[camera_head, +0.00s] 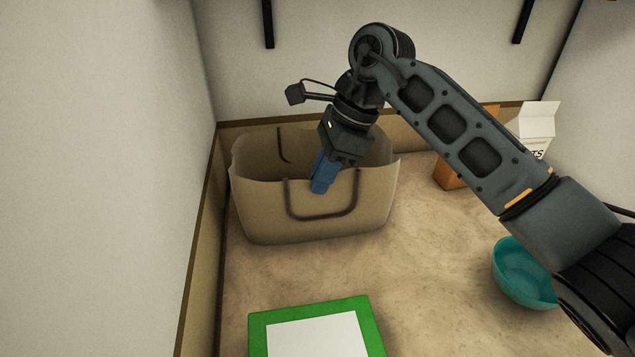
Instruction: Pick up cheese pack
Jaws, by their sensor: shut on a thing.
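A blue item (322,175) hangs below my gripper (334,160), which is shut on it. It may be the cheese pack, but no label is readable. The gripper points down over the open tan bag (260,212). The lower end of the blue item overlaps the bag's front rim in the picture; I cannot tell whether it is inside the opening or above the rim. The fingertips are hard to make out against the dark gripper body. The inside bottom of the bag is hidden.
The bag stands upright in the back left corner, near the walls. A teal bowl (522,275) sits at the right. An orange box (448,174) and a white carton (536,125) stand behind my arm. A green-bordered white panel (258,335) is at the front. The middle surface is clear.

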